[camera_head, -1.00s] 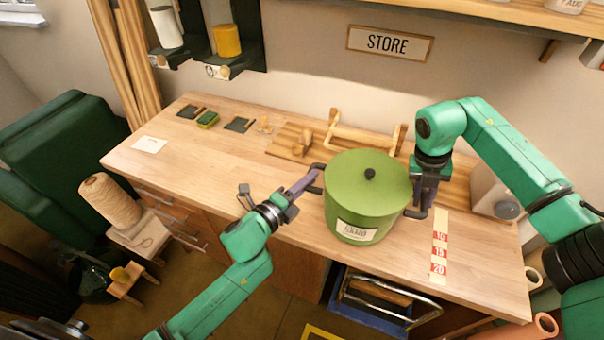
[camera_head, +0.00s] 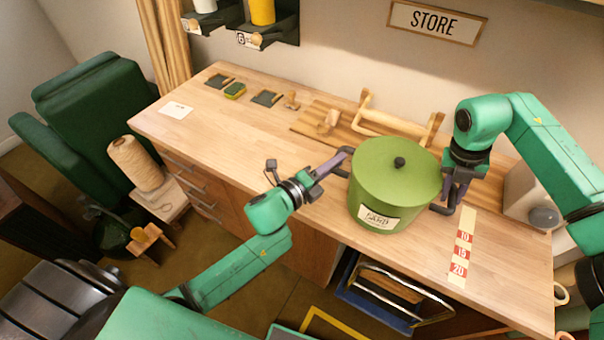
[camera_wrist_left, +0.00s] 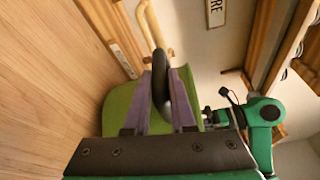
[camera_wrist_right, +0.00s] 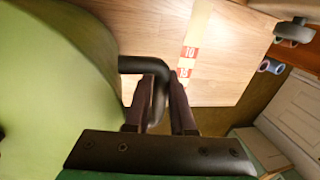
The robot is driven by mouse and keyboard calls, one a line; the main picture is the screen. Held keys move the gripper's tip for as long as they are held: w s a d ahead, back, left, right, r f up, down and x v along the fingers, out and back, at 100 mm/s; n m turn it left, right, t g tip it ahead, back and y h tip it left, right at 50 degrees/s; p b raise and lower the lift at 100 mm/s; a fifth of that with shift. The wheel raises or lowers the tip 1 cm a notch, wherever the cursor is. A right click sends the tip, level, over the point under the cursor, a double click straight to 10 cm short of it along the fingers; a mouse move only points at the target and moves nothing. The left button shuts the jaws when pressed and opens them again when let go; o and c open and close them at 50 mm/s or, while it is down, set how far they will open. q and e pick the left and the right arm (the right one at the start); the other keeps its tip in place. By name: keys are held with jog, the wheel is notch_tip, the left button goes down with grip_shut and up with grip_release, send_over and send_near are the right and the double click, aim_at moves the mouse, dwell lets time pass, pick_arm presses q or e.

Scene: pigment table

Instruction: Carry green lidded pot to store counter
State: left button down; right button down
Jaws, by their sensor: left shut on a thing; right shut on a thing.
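The green lidded pot (camera_head: 392,185) has a black knob, a paper label and a dark handle on each side. In the head view it is upright, at or just above the wooden counter (camera_head: 250,130) below the STORE sign; I cannot tell if it touches. My left gripper (camera_head: 338,164) is shut on its left handle, and the left wrist view shows that dark handle (camera_wrist_left: 160,88) between the fingers. My right gripper (camera_head: 450,203) is shut on the right handle, and the right wrist view shows this handle (camera_wrist_right: 150,75) between the fingers. The lid is on.
A wooden rack (camera_head: 400,122) on a slatted board stands behind the pot. A numbered strip (camera_head: 462,250) lies to its right, with a pale container (camera_head: 530,200) beyond. The counter's left part is mostly clear.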

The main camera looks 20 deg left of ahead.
pick_arm(q)
jog(key=shift+f+b, duration=0.35)
jog(key=shift+f, duration=0.1)
pick_arm(e)
jog(key=shift+a+f, duration=0.1)
jog(key=shift+f, duration=0.4)
pick_arm(q)
jog(key=shift+f+b, duration=0.7)
jog(key=shift+f, duration=0.05)
pick_arm(e)
jog(key=shift+f, duration=0.75)
pick_arm(q)
jog(key=c, duration=0.8)
grip_release()
jog(key=shift+r+p, duration=0.15)
jog(key=shift+p, duration=0.15)
pick_arm(e)
jog(key=c, duration=0.8)
grip_release()
jog(key=shift+r, duration=0.2)
pick_arm(q)
jog(key=shift+o, duration=0.2)
jog(key=shift+s+r, duration=0.1)
jog(key=shift+s, duration=0.05)
pick_arm(e)
jog(key=shift+o, duration=0.2)
jog(key=shift+s+r, duration=0.1)
jog(key=shift+s, duration=0.05)
pick_arm(q)
jog(key=o, duration=0.4)
